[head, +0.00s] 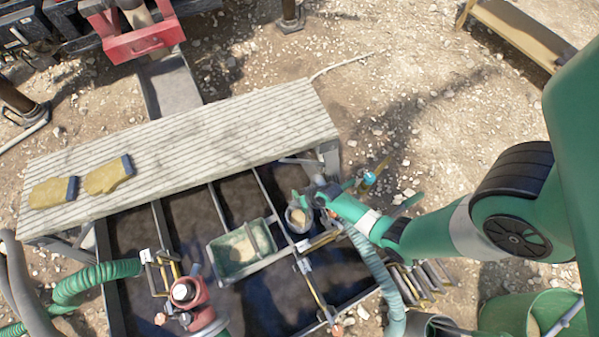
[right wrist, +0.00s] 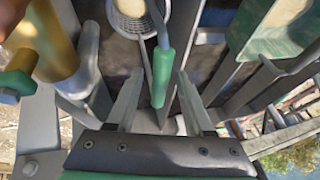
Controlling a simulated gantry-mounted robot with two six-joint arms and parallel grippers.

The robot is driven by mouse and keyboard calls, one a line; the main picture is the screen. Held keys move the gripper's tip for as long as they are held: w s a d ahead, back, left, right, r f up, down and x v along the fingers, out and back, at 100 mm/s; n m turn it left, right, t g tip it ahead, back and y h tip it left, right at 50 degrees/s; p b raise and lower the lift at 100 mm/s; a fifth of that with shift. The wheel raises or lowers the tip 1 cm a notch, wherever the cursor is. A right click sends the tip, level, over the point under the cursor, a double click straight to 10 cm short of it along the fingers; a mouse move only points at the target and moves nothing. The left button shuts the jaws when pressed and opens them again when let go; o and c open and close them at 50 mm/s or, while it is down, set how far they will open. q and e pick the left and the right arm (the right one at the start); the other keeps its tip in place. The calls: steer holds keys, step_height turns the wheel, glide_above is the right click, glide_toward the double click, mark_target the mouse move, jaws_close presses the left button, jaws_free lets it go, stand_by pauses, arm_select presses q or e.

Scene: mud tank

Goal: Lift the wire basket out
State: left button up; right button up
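The wire basket (head: 299,217) is a small round grey basket with pale contents. It sits in the tank's right part, beside a green tray. In the right wrist view the basket (right wrist: 133,22) is at the top, and its upright handle with a green grip (right wrist: 160,77) points toward me. My right gripper (head: 322,192) is over the basket; in the wrist view its two fingers (right wrist: 158,92) stand apart, one on each side of the green grip, with gaps showing. The basket's lower part is hidden. My left gripper is not in view.
The tank (head: 130,230) has dark mud and metal dividers. The green tray (head: 243,248) sits left of the basket. A plank walkway (head: 200,140) with yellow gloves (head: 108,176) runs behind. A red fitting (head: 187,296) and green hose (head: 95,278) are at lower left.

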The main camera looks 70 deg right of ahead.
jaws_close()
stand_by(1.2)
